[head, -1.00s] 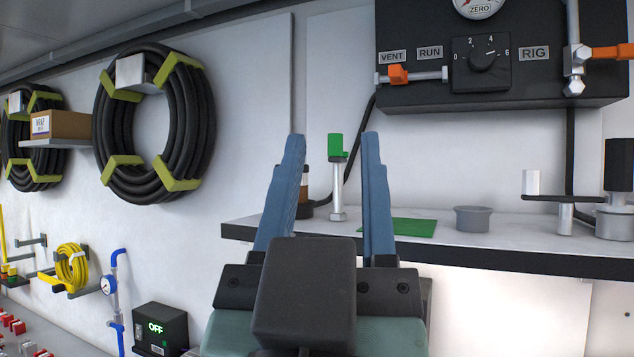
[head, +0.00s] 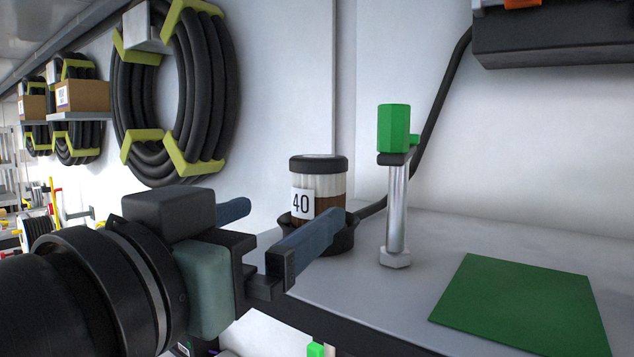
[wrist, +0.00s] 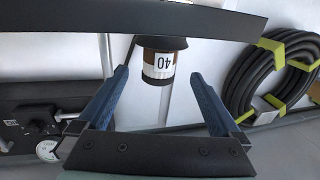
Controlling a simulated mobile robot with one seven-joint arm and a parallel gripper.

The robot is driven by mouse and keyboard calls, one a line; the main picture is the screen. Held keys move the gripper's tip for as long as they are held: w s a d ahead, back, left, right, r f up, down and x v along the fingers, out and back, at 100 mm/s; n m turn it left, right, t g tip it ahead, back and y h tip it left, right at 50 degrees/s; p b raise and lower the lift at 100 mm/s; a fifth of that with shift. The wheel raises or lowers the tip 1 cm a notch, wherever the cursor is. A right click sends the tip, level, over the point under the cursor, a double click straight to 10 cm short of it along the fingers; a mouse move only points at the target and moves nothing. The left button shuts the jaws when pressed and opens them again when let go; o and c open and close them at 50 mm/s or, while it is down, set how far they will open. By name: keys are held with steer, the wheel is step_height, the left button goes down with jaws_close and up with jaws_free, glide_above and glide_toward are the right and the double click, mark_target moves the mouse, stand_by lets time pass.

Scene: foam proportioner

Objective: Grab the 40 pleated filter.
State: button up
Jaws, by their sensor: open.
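The 40 pleated filter (head: 318,184) stands upright in a dark round holder (head: 318,236) on the shelf, near its left end. It has a black cap, a pale pleated upper part, a brown lower part and a white label reading 40. My gripper (head: 285,228) is open and empty, in front and to the left of the filter; its near finger overlaps the holder in the head view. In the wrist view the filter (wrist: 159,66) appears upside down beyond the two blue fingers (wrist: 165,92), roughly between them. I see no contact with it.
A metal post with a green top (head: 398,128) stands on the shelf just right of the filter. A flat green mat (head: 520,308) lies further right. A black cable runs behind the filter. Coiled black hoses (head: 170,90) hang on the left wall.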

mark_target(307, 203)
steer(key=p+x, duration=0.1)
steer(key=x, duration=0.3)
steer(key=shift+w+d, duration=0.2)
steer(key=shift+w, duration=0.15)
steer(key=p+x, duration=0.3)
steer(key=x, duration=0.1)
steer(key=shift+w+d+p, duration=0.15)
steer(key=shift+w+p, duration=0.1)
steer(key=shift+p, duration=0.1)
steer(key=shift+w+d+f, duration=0.1)
steer(key=shift+w+f, duration=0.05)
steer(key=shift+w, duration=0.1)
steer(key=shift+s, duration=0.1)
steer(key=shift+c, duration=0.6)
steer(key=c, duration=1.2)
steer(key=shift+c, duration=0.2)
